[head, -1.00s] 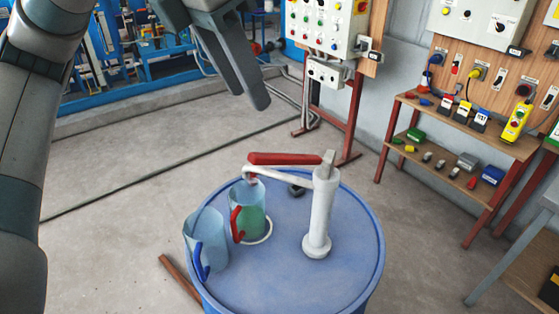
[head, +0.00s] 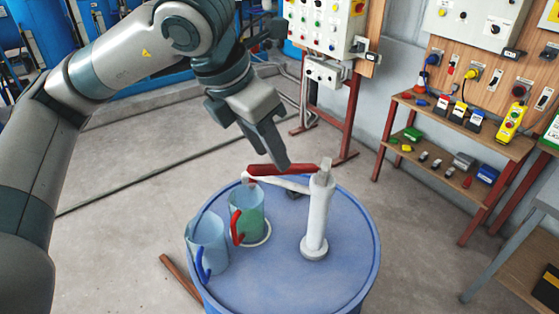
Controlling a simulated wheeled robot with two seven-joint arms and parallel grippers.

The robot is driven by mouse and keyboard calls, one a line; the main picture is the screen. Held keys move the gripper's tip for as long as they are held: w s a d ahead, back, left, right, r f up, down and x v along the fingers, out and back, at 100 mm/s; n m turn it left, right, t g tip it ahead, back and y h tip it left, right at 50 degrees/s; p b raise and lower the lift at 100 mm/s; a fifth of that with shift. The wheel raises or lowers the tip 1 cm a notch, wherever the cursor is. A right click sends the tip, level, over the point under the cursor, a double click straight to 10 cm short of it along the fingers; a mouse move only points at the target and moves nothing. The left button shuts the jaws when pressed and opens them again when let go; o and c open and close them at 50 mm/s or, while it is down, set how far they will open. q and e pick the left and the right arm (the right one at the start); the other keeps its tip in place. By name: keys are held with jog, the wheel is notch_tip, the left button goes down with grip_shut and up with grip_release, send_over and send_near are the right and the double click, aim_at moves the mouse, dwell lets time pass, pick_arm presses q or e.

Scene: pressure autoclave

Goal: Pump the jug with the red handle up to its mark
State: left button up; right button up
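The jug with the red handle (head: 249,217) stands on the blue drum under the pump's spout, with green liquid in its lower part. I cannot make out its mark. The white hand pump (head: 318,215) stands upright on the drum, to the jug's right. Its red lever (head: 297,170) points left, roughly level above the spout. My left gripper (head: 277,158) points down at the lever, its fingertips overlapping the lever's middle in the picture. I cannot tell whether it touches the lever or how far its fingers are apart. My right gripper is not in view.
A clear jug with a blue handle (head: 208,243) stands on the drum (head: 280,285) left of the red-handled jug. A control panel on a red stand (head: 345,110) is behind the drum. A shelf of electrical parts (head: 465,130) is at the right. Floor is open between.

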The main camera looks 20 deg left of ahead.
aim_at(293, 170)
pick_arm(q)
jog(key=p+x, duration=0.1)
jog(key=x, duration=0.4)
jog(key=shift+w+p, duration=0.1)
jog(key=shift+p, duration=0.25)
jog(key=shift+w+d+f, duration=0.15)
jog(key=shift+w+f, duration=0.05)
jog(key=shift+f, duration=0.5)
grip_shut()
